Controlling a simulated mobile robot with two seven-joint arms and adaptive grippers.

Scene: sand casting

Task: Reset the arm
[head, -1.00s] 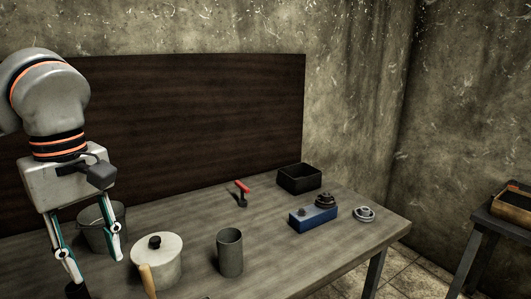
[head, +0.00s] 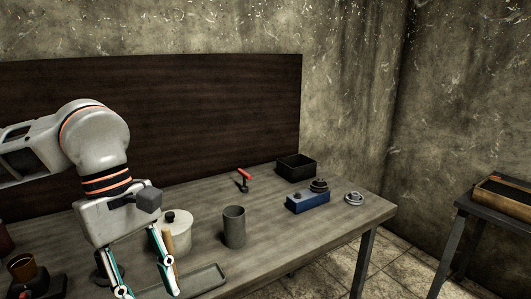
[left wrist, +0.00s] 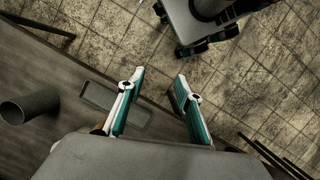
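My left arm (head: 95,140) comes in from the left in the head view and bends down over the front of the workbench. My left gripper (head: 146,284) points down, with its two fingers apart and nothing between them. In the left wrist view the open gripper (left wrist: 161,82) has tiled floor and the bench edge beyond its fingers. In the head view it hangs in front of the white pot (head: 178,232), partly covering it; I cannot tell if they touch. My right gripper is not in view.
The workbench (head: 285,225) holds a grey cup (head: 234,227), a shallow tray (head: 200,282), a red-handled tool (head: 244,179), a black box (head: 296,167), a blue block (head: 307,202) and a small metal part (head: 354,198). A side table (head: 490,212) stands right, across open floor.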

